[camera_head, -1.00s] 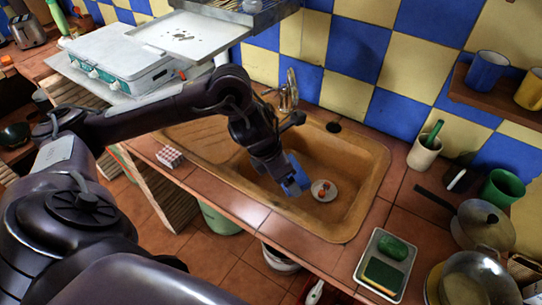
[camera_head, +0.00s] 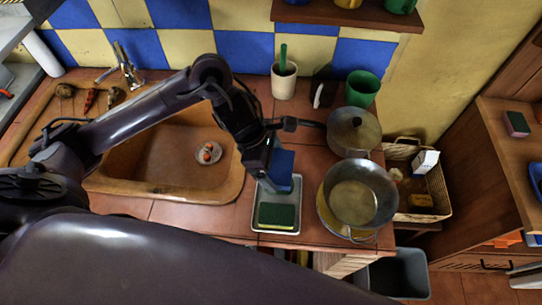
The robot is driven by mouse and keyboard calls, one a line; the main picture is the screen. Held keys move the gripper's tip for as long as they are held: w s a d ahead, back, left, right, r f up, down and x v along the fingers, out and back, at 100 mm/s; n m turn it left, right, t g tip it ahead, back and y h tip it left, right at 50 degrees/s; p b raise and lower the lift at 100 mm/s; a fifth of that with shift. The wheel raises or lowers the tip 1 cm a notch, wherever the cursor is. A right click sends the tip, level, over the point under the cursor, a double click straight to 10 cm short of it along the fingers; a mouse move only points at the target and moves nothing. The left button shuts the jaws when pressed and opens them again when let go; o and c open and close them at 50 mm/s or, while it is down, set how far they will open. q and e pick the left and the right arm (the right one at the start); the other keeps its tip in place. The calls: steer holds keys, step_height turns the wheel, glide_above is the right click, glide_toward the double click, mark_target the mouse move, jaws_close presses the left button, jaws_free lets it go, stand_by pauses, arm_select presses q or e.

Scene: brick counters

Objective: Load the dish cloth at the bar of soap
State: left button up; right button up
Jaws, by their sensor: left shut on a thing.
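My left gripper (camera_head: 270,166) is shut on the blue dish cloth (camera_head: 282,172) and holds it over the far part of a pale metal tray (camera_head: 257,224). A green and yellow sponge (camera_head: 277,215) lies in the near part of the tray. The green bar of soap, which showed in the tray earlier, is hidden behind the cloth and gripper. I cannot tell whether the cloth touches the tray or the soap. My right gripper is not in view.
A brown sink (camera_head: 160,188) holding a small plate (camera_head: 208,152) is at left. Pans (camera_head: 357,203) stand close right of the tray. Behind are a cream pot (camera_head: 284,84) and a green cup (camera_head: 361,90). A wicker basket (camera_head: 436,190) stands further right.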

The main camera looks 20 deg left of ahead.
mark_target(273, 171)
arm_select(q)
steer(key=shift+a+f+b, duration=0.1)
steer(key=shift+f+b, duration=0.4)
steer(key=shift+f, duration=0.4)
steer(key=shift+f+b, duration=0.7)
steer(key=shift+f, duration=0.25)
steer(key=shift+f+b, duration=0.5)
steer(key=shift+f, duration=0.4)
steer(key=shift+f+b, duration=0.45)
steer(key=shift+b, duration=0.15)
steer(key=shift+f+b, duration=0.1)
steer(key=shift+b, duration=0.2)
stand_by(0.4)
steer(key=shift+r+p, duration=2.65)
steer(key=shift+r, duration=0.95)
